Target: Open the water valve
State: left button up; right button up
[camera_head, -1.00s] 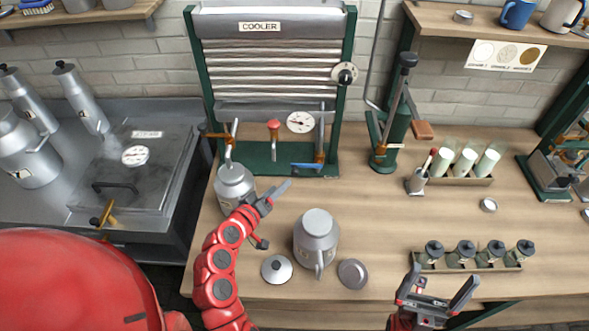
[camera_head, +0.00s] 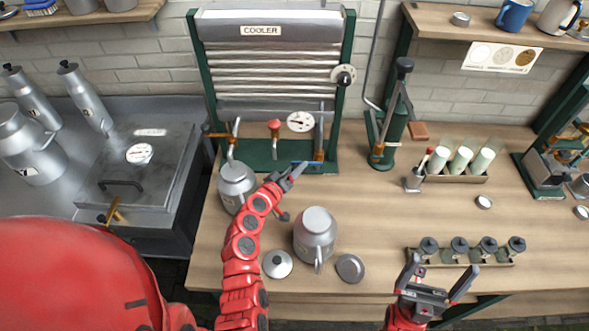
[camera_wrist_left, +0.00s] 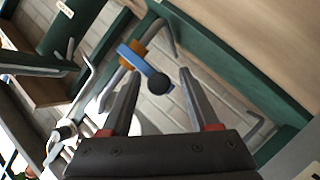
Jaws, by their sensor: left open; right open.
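The water valve is a brass fitting with a blue lever (camera_head: 308,162) at the lower right of the cooler (camera_head: 262,80). My left gripper (camera_head: 296,168) is open at the lever's left end. In the left wrist view, the blue lever (camera_wrist_left: 146,66) ends in a dark knob and lies ahead of and between the open fingers (camera_wrist_left: 158,74). I cannot tell whether they touch it. The lever lies roughly crosswise in the head view. My right gripper (camera_head: 442,270) is open and empty at the table's front right.
A metal can (camera_head: 236,184) stands below the cooler, left of my left gripper. A rack of jars (camera_head: 460,258) lies near my right gripper.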

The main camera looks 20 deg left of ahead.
pick_arm(q)
jog(key=shift+s, duration=0.1)
grip_shut()
dwell(1.2)
